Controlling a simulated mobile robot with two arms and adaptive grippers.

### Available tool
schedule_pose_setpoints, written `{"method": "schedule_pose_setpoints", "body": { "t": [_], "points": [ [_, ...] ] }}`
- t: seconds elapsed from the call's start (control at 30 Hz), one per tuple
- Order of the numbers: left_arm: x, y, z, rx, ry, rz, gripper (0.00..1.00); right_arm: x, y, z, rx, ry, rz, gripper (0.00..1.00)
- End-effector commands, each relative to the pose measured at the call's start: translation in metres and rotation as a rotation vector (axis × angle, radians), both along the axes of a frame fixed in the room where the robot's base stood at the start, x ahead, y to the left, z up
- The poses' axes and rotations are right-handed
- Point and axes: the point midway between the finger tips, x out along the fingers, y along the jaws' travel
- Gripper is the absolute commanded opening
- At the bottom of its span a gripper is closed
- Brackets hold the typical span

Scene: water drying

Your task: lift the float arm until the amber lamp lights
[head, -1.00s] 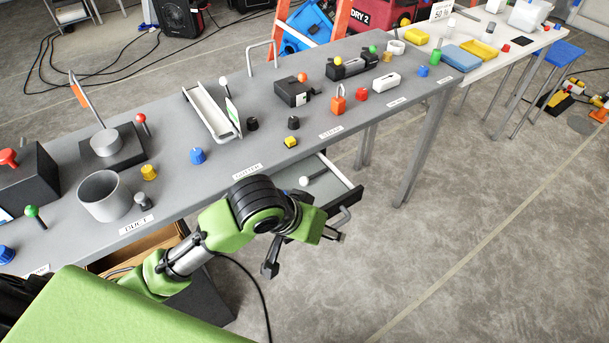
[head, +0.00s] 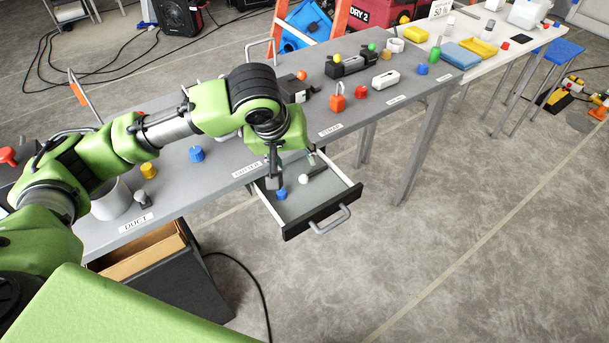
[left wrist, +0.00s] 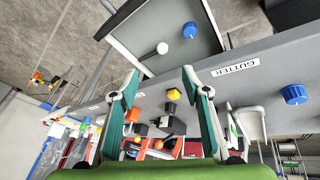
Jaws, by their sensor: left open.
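A white ball (head: 304,178) on a short dark rod lies in the open grey drawer (head: 322,203); it looks like the float arm. It also shows in the left wrist view as a white ball (left wrist: 162,48), beyond and between the fingertips. My left gripper (head: 293,171) is open and empty over the back of the drawer, near the ball and apart from it. In the left wrist view, both green-padded fingers (left wrist: 159,77) are spread. A small yellow piece (left wrist: 173,94) on the bench may be the amber lamp; I cannot tell if it is lit. My right gripper is out of view.
A blue knob (head: 281,194) stands in the drawer beside the ball. The drawer handle (head: 330,220) sticks out over free floor. The bench edge (left wrist: 270,58) with the GUTTER label runs close to my fingers. A red padlock-like piece (head: 338,103) stands on the bench.

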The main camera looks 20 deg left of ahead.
Motion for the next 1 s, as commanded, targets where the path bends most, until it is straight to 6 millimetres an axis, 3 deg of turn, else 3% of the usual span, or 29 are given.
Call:
{"method": "schedule_pose_setpoints", "body": {
  "t": [0.4, 0.6, 1.0],
  "points": [
    [0.033, -0.005, -0.076, 0.002, 0.002, -0.005, 0.43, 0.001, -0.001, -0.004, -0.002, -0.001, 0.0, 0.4],
    [0.047, -0.006, -0.105, 0.002, 0.001, -0.005, 0.43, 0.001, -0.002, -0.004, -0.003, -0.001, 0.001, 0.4],
    [0.054, -0.007, -0.119, 0.002, -0.001, -0.006, 0.43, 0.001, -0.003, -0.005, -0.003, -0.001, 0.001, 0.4]
  ]
}}
